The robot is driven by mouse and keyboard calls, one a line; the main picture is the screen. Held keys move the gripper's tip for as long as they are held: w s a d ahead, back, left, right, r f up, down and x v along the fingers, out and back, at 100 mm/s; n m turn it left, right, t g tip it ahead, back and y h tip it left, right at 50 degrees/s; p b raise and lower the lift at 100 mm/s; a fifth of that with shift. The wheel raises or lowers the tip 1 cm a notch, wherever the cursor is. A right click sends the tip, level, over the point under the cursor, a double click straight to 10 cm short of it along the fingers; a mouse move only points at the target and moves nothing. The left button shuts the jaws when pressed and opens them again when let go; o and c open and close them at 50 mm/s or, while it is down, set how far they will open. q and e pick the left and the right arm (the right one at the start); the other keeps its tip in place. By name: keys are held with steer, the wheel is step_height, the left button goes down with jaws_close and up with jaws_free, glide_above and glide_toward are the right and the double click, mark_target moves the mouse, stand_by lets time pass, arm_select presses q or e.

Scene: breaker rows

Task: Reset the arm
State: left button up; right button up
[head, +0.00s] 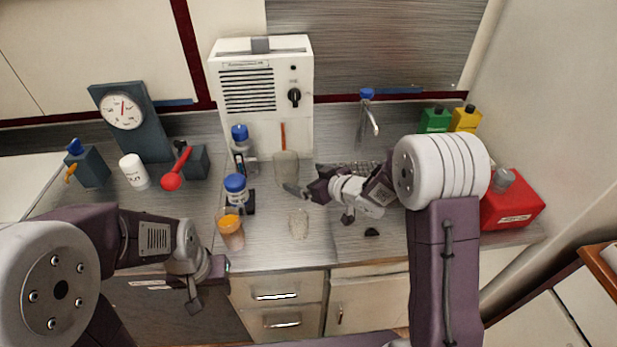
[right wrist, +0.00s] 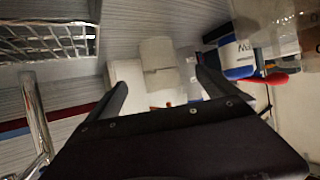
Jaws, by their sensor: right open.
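My left gripper (head: 208,287) is low at the front left, in front of the counter's front edge. Its two fingers look apart, with nothing seen between them. My right gripper (head: 318,203) reaches in over the middle of the counter, pointing left, near a clear beaker (head: 286,168). In the right wrist view its two fingers (right wrist: 162,88) stand apart with nothing between them. It holds nothing.
An orange-filled cup (head: 231,232), a blue-capped jar (head: 236,188) and a clear glass (head: 299,224) stand near the right gripper. The counter front between the arms is partly clear.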

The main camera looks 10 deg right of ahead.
steer(key=shift+s+d+r, duration=0.25)
steer(key=shift+s, duration=0.15)
steer(key=s+d+r+m+t+h+p, duration=0.1)
steer(key=d+r+m+h+p, duration=0.15)
steer(key=r, duration=0.65)
steer(key=s+d+f+m+g+h, duration=0.1)
steer(key=s+d+f+g, duration=0.1)
steer(key=s, duration=0.4)
steer(key=s+d+f+m+g+h+p, duration=0.1)
steer(key=s+d+f+m+g+h, duration=0.1)
steer(key=s+d+f, duration=0.2)
steer(key=s+d+f+m+g+h, duration=0.1)
steer(key=s+d+f+g+h, duration=0.1)
steer(key=s, duration=0.6)
steer(key=shift+s+d+f+m+g, duration=0.2)
steer(key=shift+d+f+g, duration=0.1)
steer(key=shift+d+f, duration=0.15)
steer(key=shift+s+d+f+m+g, duration=0.15)
steer(key=shift+d+f+g, duration=0.15)
steer(key=shift+d+f, duration=0.1)
steer(key=s+f+g, duration=0.2)
steer(key=s+g, duration=0.1)
steer(key=s, duration=0.3)
steer(key=shift+s+a, duration=0.25)
steer(key=shift+a, duration=0.1)
